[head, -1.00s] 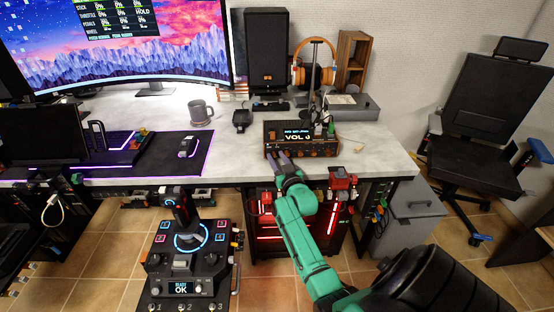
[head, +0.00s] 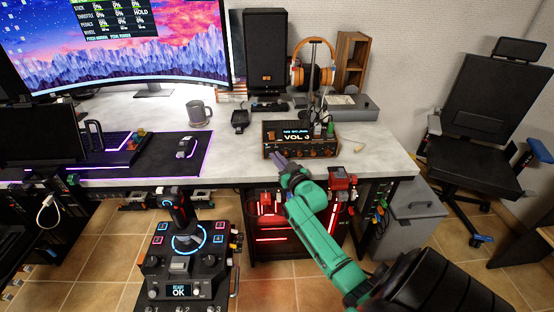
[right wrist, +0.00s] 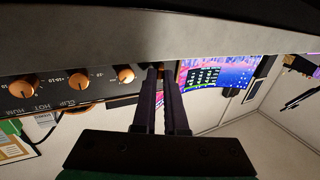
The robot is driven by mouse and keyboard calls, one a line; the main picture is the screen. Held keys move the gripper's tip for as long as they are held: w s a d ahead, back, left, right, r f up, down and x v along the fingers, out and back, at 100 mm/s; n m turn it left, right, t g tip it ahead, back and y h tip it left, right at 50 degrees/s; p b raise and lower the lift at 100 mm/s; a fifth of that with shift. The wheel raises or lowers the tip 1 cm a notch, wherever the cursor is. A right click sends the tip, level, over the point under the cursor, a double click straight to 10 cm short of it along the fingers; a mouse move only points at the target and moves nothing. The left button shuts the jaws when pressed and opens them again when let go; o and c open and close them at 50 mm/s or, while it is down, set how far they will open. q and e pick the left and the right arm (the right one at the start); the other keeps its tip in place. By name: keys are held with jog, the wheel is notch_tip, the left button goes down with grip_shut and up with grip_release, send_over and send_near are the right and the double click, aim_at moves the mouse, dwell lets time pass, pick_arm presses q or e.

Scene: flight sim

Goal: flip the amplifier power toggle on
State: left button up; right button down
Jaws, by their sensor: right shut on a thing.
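The amplifier (head: 328,150) is a dark box with orange trim on the desk, its lit display reading VOL and a row of orange knobs along its front. In the right wrist view its front panel (right wrist: 52,98) appears upside down with orange knobs. My right gripper (head: 274,157) is at the left end of the amplifier's front. In the right wrist view its two dark fingers (right wrist: 161,72) are nearly together at the panel's end, past the last knob. They are shut on the small power toggle, which the fingertips mostly hide. My left gripper is not in view.
A mug (head: 199,113) and a small dark device (head: 240,121) stand left of the amplifier. Headphones on a stand (head: 312,75) and a speaker (head: 265,52) are behind it. A joystick panel (head: 180,265) stands below the desk at left. The desk right of the amplifier is mostly clear.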

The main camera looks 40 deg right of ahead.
jog(key=c, duration=1)
grip_release()
jog(key=shift+o, duration=0.2)
jog(key=v, duration=1.4)
jog(key=shift+s+p, duration=0.35)
jog(key=shift+p, duration=0.05)
jog(key=shift+f, duration=0.1)
